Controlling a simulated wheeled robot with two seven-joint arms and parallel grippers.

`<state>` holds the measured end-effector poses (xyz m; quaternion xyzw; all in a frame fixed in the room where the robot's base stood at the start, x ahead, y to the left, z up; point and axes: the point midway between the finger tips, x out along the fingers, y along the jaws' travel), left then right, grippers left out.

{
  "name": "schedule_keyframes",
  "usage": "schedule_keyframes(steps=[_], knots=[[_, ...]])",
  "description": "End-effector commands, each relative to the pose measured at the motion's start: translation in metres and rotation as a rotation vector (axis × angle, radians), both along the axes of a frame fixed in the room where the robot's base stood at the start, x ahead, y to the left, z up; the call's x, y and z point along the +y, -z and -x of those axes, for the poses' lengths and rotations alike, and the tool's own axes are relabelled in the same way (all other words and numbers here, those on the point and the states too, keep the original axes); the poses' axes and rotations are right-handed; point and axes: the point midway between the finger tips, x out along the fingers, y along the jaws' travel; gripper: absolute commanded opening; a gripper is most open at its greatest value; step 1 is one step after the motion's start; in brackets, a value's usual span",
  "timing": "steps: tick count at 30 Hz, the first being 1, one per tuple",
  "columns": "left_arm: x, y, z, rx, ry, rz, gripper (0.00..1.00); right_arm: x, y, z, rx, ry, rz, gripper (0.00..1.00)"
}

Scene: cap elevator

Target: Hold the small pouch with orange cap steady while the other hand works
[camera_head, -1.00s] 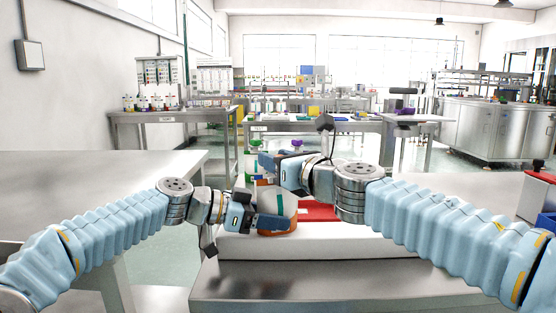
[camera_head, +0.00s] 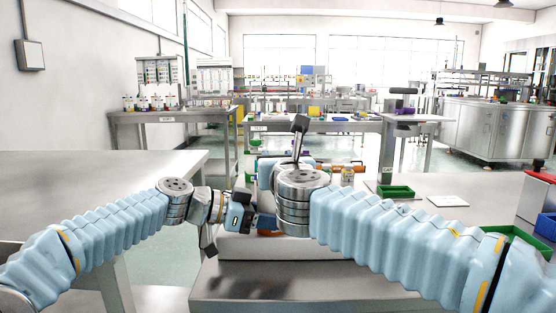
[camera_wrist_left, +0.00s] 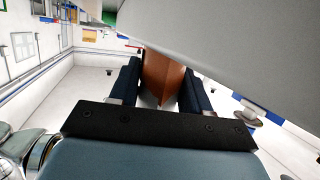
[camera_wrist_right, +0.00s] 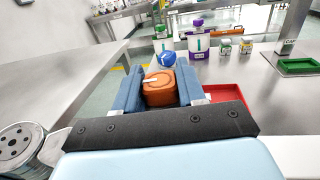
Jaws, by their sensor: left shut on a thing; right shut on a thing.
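The pouch (camera_head: 268,233) shows in the head view only as an orange sliver under my right wrist; most of it is hidden. My left gripper (camera_wrist_left: 160,75) is shut on the pouch's orange-brown part (camera_wrist_left: 162,72), which fills the gap between its fingers in the left wrist view. My right gripper (camera_wrist_right: 158,88) has its fingers on both sides of the orange cap (camera_wrist_right: 161,87) in the right wrist view. In the head view my right wrist covers that gripper and the cap.
A white platform (camera_head: 260,247) lies on the metal table below the grippers. A red tray (camera_wrist_right: 229,93) is close to the right gripper. Bottles with a green cap (camera_wrist_right: 162,42) and a purple cap (camera_wrist_right: 198,44) stand beyond. A green tray (camera_head: 396,192) and a white card (camera_head: 447,200) lie right.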

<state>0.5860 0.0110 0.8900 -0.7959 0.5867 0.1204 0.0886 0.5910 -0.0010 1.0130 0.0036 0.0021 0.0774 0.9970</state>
Motion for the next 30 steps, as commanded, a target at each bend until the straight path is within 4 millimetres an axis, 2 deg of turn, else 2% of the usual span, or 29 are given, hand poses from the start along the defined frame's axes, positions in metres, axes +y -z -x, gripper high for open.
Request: schedule_keyframes(steps=[7, 20, 21, 25, 30], knots=[[-0.0005, 0.0002, 0.0005, 0.0, 0.002, -0.001, 0.3, 0.0004, -0.0009, 0.0006, -0.001, 0.07, 0.0, 0.09], [-0.0002, 0.0003, 0.0002, 0.001, 0.001, -0.001, 0.3, 0.0004, -0.0006, 0.0008, 0.0, 0.082, 0.0, 0.09], [-0.0002, 0.0003, 0.0002, 0.001, 0.001, -0.001, 0.3, 0.0004, -0.0006, 0.0008, 0.0, 0.082, 0.0, 0.43], [-0.0002, 0.0003, 0.0001, 0.0, 0.001, 0.0, 0.3, 0.0003, -0.0005, 0.0008, 0.0, 0.082, 0.0, 0.62], [-0.0001, 0.0001, 0.0001, 0.0, 0.0, 0.0, 0.3, 0.0001, -0.0003, 0.0006, 0.0, 0.082, 0.0, 0.62]])
